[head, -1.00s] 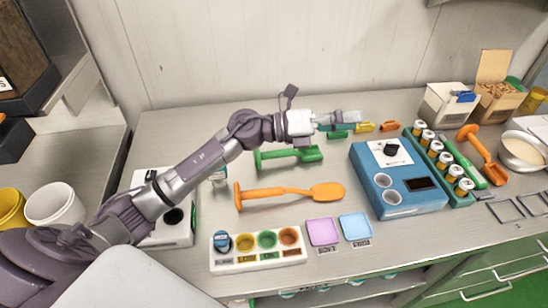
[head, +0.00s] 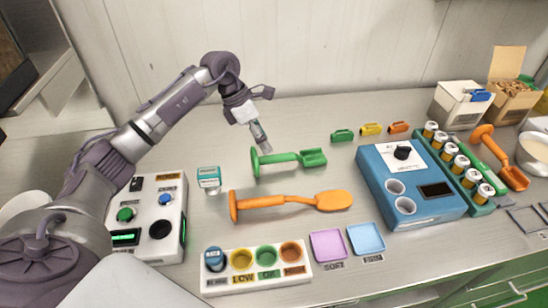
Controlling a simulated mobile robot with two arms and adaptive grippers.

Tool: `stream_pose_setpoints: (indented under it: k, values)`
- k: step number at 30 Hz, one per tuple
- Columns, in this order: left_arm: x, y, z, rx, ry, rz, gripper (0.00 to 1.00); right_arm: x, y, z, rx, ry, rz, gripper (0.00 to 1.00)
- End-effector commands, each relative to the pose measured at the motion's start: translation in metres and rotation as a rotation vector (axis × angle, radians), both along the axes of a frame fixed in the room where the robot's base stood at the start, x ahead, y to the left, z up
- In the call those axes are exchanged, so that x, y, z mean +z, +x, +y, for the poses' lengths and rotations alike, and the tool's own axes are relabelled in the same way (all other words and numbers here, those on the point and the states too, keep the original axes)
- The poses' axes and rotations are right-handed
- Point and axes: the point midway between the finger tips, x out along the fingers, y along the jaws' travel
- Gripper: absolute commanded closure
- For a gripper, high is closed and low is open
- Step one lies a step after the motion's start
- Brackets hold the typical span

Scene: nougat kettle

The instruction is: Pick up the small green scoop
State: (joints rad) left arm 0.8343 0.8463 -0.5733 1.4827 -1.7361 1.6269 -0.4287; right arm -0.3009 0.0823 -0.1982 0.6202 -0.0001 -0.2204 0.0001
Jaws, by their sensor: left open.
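The green scoop (head: 290,160) lies on the metal counter. Its T-shaped handle end is at left and its small square bowl at right. My left gripper (head: 264,144) is open and points downward just behind the scoop's handle end, with nothing between its fingers. I cannot tell whether the fingertips touch the scoop. My right gripper is not in view.
An orange spatula-like tool (head: 292,202) lies just in front of the scoop. Small green (head: 342,135), yellow and orange pieces lie behind it to the right. A blue device (head: 410,185) stands at right, a small teal-topped container (head: 209,179) at left.

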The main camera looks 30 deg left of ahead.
Motion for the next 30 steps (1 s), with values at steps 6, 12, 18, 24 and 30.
stream_pose_setpoints:
  k: [6, 12, 18, 24, 30]
  values:
    - [-0.017, 0.002, -0.008, -0.001, -0.001, 0.0, 0.45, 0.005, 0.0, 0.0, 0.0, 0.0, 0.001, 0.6]
    - [-0.036, 0.0, -0.022, -0.002, -0.003, 0.005, 0.45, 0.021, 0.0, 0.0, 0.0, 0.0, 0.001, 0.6]
    - [-0.059, 0.004, -0.031, -0.001, -0.004, 0.0, 0.45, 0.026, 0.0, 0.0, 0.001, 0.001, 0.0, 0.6]
    - [-0.063, 0.004, -0.032, -0.001, -0.001, -0.002, 0.45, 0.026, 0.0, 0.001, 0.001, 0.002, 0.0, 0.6]
    - [-0.063, 0.004, -0.032, -0.001, -0.002, -0.001, 0.67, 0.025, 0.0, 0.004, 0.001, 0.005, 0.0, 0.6]
